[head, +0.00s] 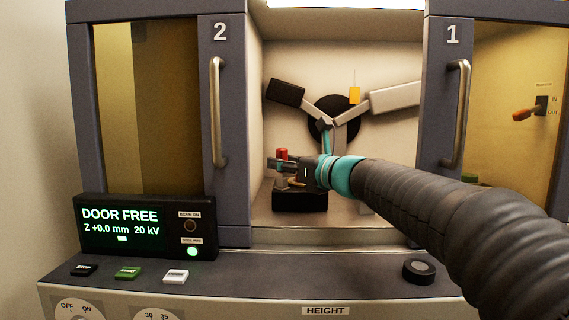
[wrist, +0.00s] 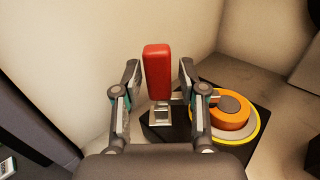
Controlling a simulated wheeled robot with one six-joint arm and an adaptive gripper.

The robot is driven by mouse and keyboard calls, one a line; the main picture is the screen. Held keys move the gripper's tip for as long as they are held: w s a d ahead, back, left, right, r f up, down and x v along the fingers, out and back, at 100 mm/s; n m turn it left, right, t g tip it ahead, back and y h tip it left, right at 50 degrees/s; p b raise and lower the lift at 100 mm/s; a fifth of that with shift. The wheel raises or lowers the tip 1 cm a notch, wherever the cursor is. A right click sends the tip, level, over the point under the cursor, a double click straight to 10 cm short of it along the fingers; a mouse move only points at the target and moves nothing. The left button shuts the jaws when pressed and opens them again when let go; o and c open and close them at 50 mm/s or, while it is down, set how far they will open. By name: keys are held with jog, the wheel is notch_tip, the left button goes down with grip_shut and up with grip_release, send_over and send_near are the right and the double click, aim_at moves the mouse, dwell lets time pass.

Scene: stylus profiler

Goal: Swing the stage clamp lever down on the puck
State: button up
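The stage clamp lever (wrist: 157,72) has a red handle standing upright on a small metal bracket (wrist: 160,112); its red top also shows in the head view (head: 282,153). My gripper (wrist: 158,78) is open, with one finger on each side of the red handle and small gaps visible. The orange puck (wrist: 226,120) sits in a yellow-ringed seat on the black stage (head: 299,201), right of the lever in the wrist view. In the head view my gripper (head: 283,166) hides most of the lever and puck.
The chamber is open between door 2 (head: 218,130) and door 1 (head: 452,120), with my arm reaching in. Angled arms around a dark disc (head: 331,112) and a small yellow tag (head: 355,95) are behind my gripper. The display (head: 122,226) reads DOOR FREE.

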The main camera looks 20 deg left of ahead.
dwell(0.3)
jog(key=v, duration=1.2)
jog(key=shift+d, duration=0.1)
